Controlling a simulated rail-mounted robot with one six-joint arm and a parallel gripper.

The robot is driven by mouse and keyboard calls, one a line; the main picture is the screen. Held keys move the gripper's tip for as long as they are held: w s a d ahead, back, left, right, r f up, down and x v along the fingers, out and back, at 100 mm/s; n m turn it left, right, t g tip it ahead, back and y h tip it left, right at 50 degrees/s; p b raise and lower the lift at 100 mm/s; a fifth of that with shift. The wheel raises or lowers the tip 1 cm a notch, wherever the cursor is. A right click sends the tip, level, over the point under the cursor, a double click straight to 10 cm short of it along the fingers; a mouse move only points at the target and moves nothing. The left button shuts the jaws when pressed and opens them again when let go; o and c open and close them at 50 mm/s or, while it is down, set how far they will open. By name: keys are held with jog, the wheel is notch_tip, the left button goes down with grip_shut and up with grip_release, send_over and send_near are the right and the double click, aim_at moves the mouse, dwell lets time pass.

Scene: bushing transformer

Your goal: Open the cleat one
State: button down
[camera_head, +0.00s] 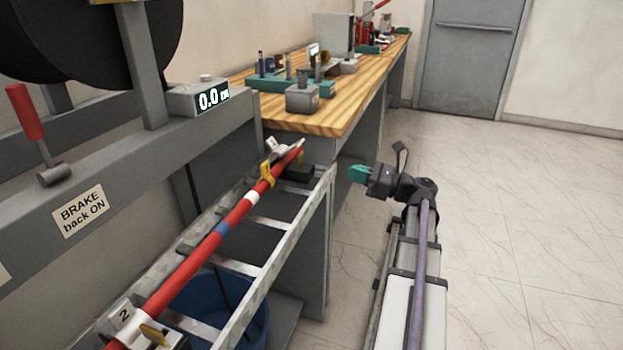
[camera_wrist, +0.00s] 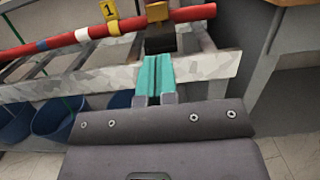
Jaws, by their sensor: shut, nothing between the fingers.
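Cleat one (camera_head: 268,172) is at the far end of the ladder tray, around the red cable (camera_head: 190,266). Its yellow plate marked 1 (camera_wrist: 108,10) shows in the wrist view, with a yellow block (camera_wrist: 157,12) to its right at the cable. Much of the cleat is cut off by the top of that view, and I cannot tell whether it is closed. My gripper (camera_head: 357,174) has teal fingers, shut and empty. It is to the right of the tray in the head view. In the wrist view the fingertips (camera_wrist: 155,62) appear in front of the tray's side rail, below the yellow block.
The ladder tray (camera_head: 285,245) carries the cable, with cleat two (camera_head: 130,322) at its near end. A black block (camera_wrist: 160,40) sits under the cable. The wooden bench (camera_head: 335,118) stands behind. A blue bin (camera_head: 250,325) is below. Open floor lies right.

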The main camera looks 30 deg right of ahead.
aim_at(311, 168)
jog(key=x, duration=0.3)
jog(key=p+x, duration=0.1)
jog(key=x, duration=0.2)
jog(key=p+x, duration=0.1)
jog(key=x, duration=0.2)
jog(key=shift+w+a+r, duration=0.25)
jog(key=shift+r, duration=0.1)
jog(key=r+p, duration=0.1)
jog(key=w+a+r+p, duration=0.1)
jog(key=shift+w+r+p, duration=0.3)
jog(key=shift+w+a+r, duration=0.25)
jog(key=shift+w+a, duration=0.05)
jog(key=shift+w, duration=0.05)
jog(key=shift+p, duration=0.35)
